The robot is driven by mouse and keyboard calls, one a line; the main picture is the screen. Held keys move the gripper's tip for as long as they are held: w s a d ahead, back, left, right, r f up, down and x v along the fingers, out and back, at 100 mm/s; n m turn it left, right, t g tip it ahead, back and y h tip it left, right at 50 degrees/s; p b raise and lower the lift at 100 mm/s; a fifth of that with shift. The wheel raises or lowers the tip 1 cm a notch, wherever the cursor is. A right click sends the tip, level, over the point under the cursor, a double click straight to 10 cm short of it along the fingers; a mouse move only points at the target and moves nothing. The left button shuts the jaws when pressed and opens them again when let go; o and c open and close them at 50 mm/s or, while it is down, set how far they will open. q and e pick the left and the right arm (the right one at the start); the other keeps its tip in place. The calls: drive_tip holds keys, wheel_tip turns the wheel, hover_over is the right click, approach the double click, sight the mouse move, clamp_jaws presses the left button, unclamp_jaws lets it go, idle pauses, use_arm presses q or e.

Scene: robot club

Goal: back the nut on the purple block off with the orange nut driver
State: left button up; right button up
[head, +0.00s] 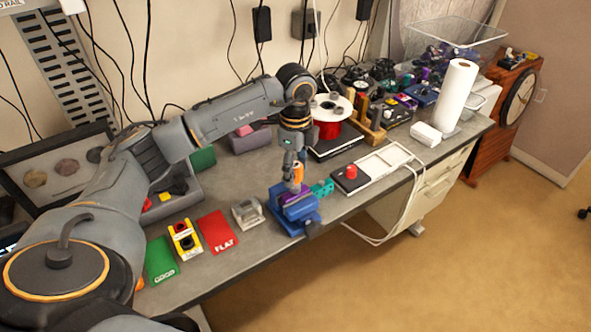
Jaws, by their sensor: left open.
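The purple block (299,208) sits in a blue vise (285,219) near the table's front edge. The orange nut driver (297,174) stands roughly upright above the block, its lower end close to it. My left gripper (295,164) comes down from above and is open at the driver's handle. I cannot tell whether the fingers touch it. The nut is too small and hidden to make out. My right gripper is not in view.
Left of the vise are a small clear container (248,213), a red mat (217,231), a yellow block (184,240) and a green mat (160,261).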

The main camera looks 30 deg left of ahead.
use_arm(q)
drive_tip(key=m+b, duration=0.1)
drive_tip(key=m, duration=0.5)
drive_tip(key=shift+f, duration=0.1)
drive_tip(key=m, duration=0.3)
drive_tip(key=shift+b, duration=0.4)
clamp_jaws()
drive_tip(key=n+p, duration=0.1)
drive_tip(key=n, duration=0.2)
drive_tip(key=shift+r, duration=0.2)
drive_tip(key=n+p, duration=0.1)
drive_tip(key=n, duration=0.4)
drive_tip(key=c, duration=0.6)
unclamp_jaws()
drive_tip(key=shift+f+n, duration=0.1)
drive_tip(key=shift+n, duration=0.4)
drive_tip(key=shift+c, duration=0.2)
drive_tip(key=c, duration=0.5)
drive_tip(key=shift+w+r+p, duration=0.1)
drive_tip(key=shift+r+p, duration=0.35)
drive_tip(key=shift+p, duration=0.1)
drive_tip(key=shift+r+p, duration=0.4)
drive_tip(key=shift+r, duration=0.25)
drive_tip(key=shift+r+p, duration=1.75)
drive_tip(key=shift+r, duration=0.7)
